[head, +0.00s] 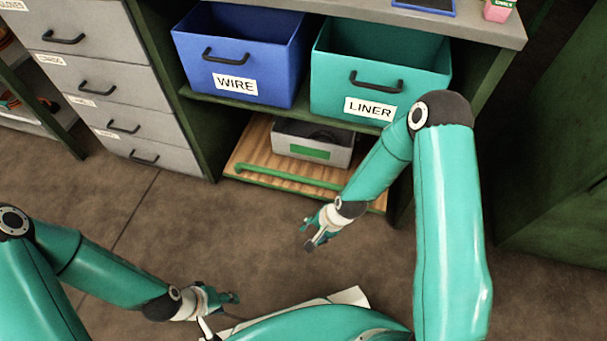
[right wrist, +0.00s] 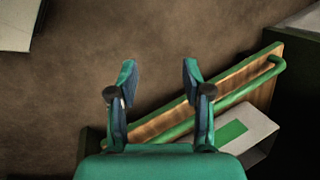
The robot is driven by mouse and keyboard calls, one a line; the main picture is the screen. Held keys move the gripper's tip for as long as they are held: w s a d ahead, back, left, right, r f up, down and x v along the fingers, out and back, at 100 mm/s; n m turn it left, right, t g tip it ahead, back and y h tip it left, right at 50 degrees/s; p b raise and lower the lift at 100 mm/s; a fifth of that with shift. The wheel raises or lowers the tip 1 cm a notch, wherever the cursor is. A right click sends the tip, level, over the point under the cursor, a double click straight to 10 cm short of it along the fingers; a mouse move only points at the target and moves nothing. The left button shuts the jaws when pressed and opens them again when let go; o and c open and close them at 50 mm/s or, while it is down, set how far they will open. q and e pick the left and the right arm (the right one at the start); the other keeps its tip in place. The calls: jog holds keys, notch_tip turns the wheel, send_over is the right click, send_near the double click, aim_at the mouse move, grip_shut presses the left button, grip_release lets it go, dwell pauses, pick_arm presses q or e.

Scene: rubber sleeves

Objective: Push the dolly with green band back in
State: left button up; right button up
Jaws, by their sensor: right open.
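The dolly is a low wooden board (head: 245,158) with a green bar (head: 290,178) along its front edge. It sits in the bottom bay of the bench, its front part showing past the shelf above. A grey bin (head: 339,153) with a green label rests on it. The right wrist view also shows the wooden board (right wrist: 262,86), green bar (right wrist: 238,94) and grey bin (right wrist: 246,136). My right gripper (head: 314,241) is open and empty, in front of the dolly and apart from the bar in the head view. My left gripper (head: 232,298) is low at the front, away from the dolly; its finger opening is unclear.
A blue WIRE bin (head: 275,88) and a teal LINER bin (head: 330,100) stand on the shelf above the dolly. Grey drawers (head: 95,75) are at the left, a dark green cabinet (head: 555,180) at the right. The brown floor (head: 190,225) before the bench is clear.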

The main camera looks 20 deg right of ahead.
jog(key=w+d+r+m+t+h+p, duration=0.1)
jog(key=w+d+r+m+p, duration=0.1)
jog(key=w+d+r+m, duration=0.4)
jog(key=w+d+r+m+t+p, duration=0.1)
jog(key=w+d+m+p, duration=0.1)
jog(key=w+m, duration=0.65)
jog(key=b, duration=0.7)
send_near(303, 179)
jog(key=shift+n, duration=0.35)
jog(key=x, duration=0.9)
jog(key=shift+w+f, duration=0.1)
jog(key=shift+f, duration=0.1)
grip_shut()
